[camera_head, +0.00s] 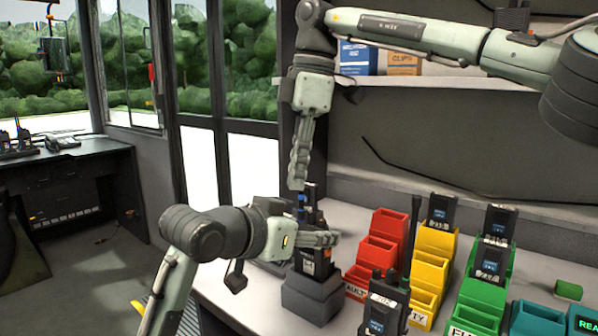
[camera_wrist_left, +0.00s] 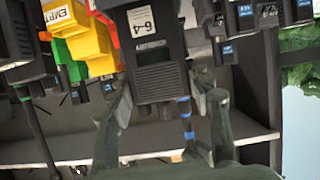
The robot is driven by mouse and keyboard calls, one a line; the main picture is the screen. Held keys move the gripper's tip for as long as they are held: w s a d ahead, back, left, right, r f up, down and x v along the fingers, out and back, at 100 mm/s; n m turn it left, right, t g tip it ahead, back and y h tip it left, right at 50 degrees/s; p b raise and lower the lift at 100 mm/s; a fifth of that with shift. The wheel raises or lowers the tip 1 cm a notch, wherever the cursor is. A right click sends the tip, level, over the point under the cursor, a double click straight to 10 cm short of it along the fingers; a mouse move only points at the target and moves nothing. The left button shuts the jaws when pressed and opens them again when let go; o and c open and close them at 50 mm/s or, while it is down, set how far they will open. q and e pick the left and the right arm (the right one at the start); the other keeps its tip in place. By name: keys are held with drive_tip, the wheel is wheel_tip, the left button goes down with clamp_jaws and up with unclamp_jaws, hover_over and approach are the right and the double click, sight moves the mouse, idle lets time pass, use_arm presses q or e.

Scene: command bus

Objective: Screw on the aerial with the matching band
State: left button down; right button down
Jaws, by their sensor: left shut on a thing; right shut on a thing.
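A dark handheld radio (camera_head: 318,262) stands upright in a grey block (camera_head: 312,298) on the counter. My left gripper (camera_head: 328,239) is shut around the radio's upper body. In the left wrist view the picture is upside down, and the radio (camera_wrist_left: 155,75) with a "6-4" label sits between the left fingers. A thin dark aerial with blue bands (camera_wrist_left: 185,114) extends from the radio's top end there; whether it is fully seated cannot be told. My right gripper (camera_head: 297,184) points down just above the radio, shut on a thin part that its fingers mostly hide, apparently the aerial.
Red bins (camera_head: 378,250), yellow bins (camera_head: 432,262) and green bins (camera_head: 485,290) stand to the right, some holding radios. Another radio (camera_head: 384,308) with a long aerial (camera_head: 412,235) stands at the front. A shelf with boxes (camera_head: 378,60) is behind. A green block (camera_head: 568,290) lies far right.

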sight(299, 143)
drive_tip(key=m, duration=0.3)
drive_tip(key=m+t, duration=0.1)
drive_tip(key=m, duration=0.2)
drive_tip(key=shift+w+r+m, duration=0.1)
drive_tip(key=shift+w+m, duration=0.1)
drive_tip(key=shift+m, duration=0.2)
drive_tip(key=shift+d+m, duration=0.1)
drive_tip(key=shift+m, duration=1)
drive_tip(key=c, duration=1.7)
unclamp_jaws()
drive_tip(key=shift+r, duration=2.15)
drive_tip(key=shift+o, duration=0.7)
